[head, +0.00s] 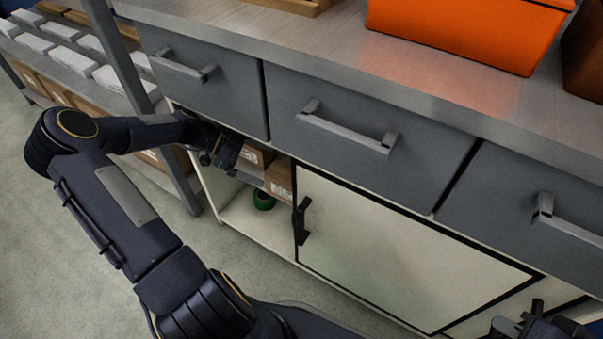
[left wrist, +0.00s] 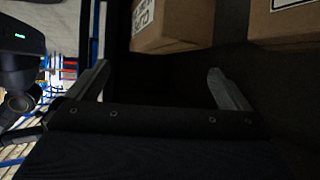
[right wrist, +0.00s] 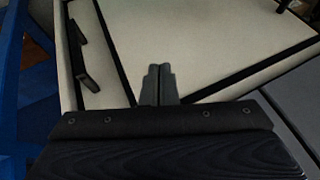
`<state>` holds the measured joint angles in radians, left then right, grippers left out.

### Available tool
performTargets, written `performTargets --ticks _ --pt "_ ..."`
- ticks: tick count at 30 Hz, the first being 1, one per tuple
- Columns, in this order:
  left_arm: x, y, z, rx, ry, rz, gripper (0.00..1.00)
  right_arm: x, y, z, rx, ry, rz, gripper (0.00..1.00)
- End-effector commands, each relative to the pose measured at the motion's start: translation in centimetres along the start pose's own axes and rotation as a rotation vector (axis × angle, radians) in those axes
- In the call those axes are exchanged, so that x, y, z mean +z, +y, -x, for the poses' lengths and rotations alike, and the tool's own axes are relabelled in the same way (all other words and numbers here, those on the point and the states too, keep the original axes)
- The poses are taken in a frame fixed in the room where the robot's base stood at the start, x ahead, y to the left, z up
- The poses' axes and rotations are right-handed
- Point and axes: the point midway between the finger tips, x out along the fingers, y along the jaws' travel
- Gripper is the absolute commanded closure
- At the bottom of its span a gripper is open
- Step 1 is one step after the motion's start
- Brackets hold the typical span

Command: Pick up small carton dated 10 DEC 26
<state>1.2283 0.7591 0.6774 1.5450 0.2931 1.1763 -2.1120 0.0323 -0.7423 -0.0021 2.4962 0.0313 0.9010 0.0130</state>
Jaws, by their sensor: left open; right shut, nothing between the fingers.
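Two small brown cartons sit on the inner shelf of the open cabinet bay in the head view, one further left (head: 256,156) and one by the door edge (head: 279,183). Their labels are too small to read there. In the left wrist view two cartons show at the top, one left of centre (left wrist: 172,27) and one at the right (left wrist: 290,24); their labels are cut off, so no date is legible. My left gripper (head: 222,152) is at the bay opening, open and empty, with fingers apart in the left wrist view (left wrist: 160,85). My right gripper (right wrist: 158,72) is shut and empty, before the white door panel.
The white sliding door (head: 390,245) with a black handle (head: 301,221) covers the bay's right part. A green round object (head: 263,200) lies on the cabinet floor. Grey drawers (head: 365,120) with protruding handles are above. An orange bin (head: 465,30) stands on the worktop.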

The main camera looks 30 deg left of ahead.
Motion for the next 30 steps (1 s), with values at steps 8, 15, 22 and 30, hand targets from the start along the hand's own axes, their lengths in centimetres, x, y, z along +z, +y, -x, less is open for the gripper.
performTargets --ticks 8,15,22,30 --pt "0.2 0.0 -2.5 0.001 0.002 -0.002 0.00 0.4 0.4 -0.8 0.000 0.000 0.000 1.00" --pt "0.2 0.1 -5.9 0.003 0.002 -0.002 0.00 1.0 0.9 -1.9 0.000 0.000 0.000 1.00" --pt "0.0 0.0 -7.9 0.001 0.001 -0.001 0.00 1.2 1.1 -2.3 0.000 0.000 0.000 1.00" --pt "0.0 0.0 -7.8 0.000 0.001 0.000 0.09 1.2 1.0 -2.3 0.000 0.000 0.000 1.00"
